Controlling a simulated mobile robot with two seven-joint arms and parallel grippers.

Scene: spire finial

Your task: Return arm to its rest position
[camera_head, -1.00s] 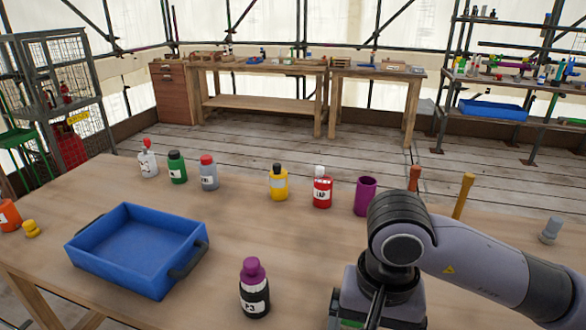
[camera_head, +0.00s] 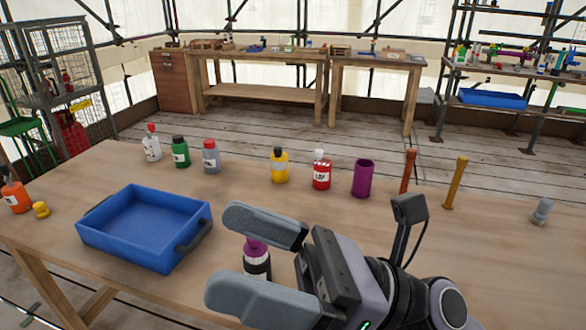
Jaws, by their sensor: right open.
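My right gripper (camera_head: 258,262) is in the lower middle of the head view, its two grey fingers spread apart and pointing left. It is open. A bottle with a purple cap (camera_head: 257,262) shows in the gap between the fingers, partly hidden by them; I cannot tell whether it lies between the fingers or below them. My right arm (camera_head: 440,305) comes in from the lower right. My left gripper is not in view.
A blue tray (camera_head: 88,240) stands left of the gripper. Several bottles, among them a yellow one (camera_head: 280,167) and a red one (camera_head: 321,173), stand along the back. A purple cup (camera_head: 363,179) and two upright sticks (camera_head: 456,183) are right of them. The table's right part is mostly clear.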

